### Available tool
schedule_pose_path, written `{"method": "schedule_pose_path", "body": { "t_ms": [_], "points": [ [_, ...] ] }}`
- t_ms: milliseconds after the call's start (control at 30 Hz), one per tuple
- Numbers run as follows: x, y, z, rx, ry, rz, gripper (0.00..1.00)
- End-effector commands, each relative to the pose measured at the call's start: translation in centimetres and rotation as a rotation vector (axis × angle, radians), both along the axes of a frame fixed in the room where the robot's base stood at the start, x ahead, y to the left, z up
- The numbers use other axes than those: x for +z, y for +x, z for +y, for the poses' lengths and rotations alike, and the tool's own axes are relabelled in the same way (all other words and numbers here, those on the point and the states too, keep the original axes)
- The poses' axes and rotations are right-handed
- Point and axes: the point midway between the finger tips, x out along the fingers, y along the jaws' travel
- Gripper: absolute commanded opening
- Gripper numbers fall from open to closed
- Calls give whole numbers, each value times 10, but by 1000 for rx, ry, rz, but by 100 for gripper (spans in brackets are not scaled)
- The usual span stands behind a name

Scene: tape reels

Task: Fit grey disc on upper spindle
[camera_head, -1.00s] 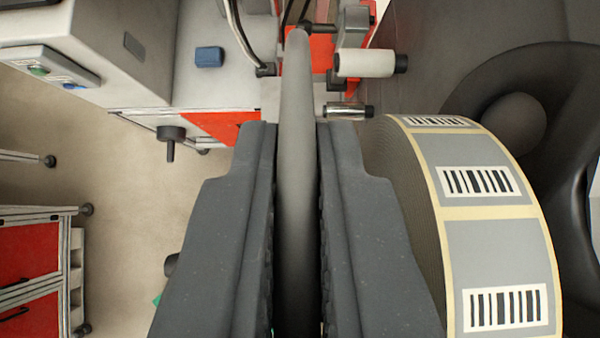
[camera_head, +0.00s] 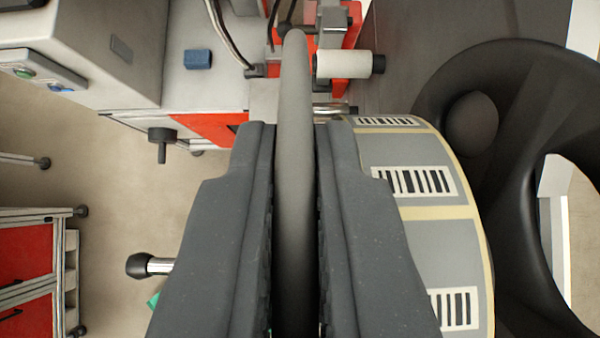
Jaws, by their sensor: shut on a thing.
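My gripper (camera_head: 297,126) is shut on the grey disc (camera_head: 295,85), which shows edge-on as an upright strip between the two dark jaws. Its far rim sticks out beyond the fingertips. To the left of the jaws is a short metal rod with a black end (camera_head: 140,265); the left jaw hides its other end, and I cannot tell whether it is the upper spindle. The disc's hole and lower part are hidden by the jaws.
A roll of barcode labels (camera_head: 420,215) is close to the right jaw, with a large black flange (camera_head: 440,100) beyond it. Ahead are a white roller (camera_head: 343,64) and a grey machine with a black knob (camera_head: 161,139). A red-fronted cabinet (camera_head: 25,250) stands at left.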

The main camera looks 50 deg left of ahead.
Motion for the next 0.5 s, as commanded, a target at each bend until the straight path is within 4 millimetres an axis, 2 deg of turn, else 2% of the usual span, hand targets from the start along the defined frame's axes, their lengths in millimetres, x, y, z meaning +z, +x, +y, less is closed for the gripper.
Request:
{"method": "schedule_pose_path", "body": {
  "t_ms": [233, 300, 333, 500],
  "points": [
    [0, 1, 0, 1, 0, -1, 0],
    [0, 1, 0, 1, 0, -1, 25],
    [0, 1, 0, 1, 0, -1, 33],
    [0, 1, 0, 1, -1, 1, 34]
  ]
}}
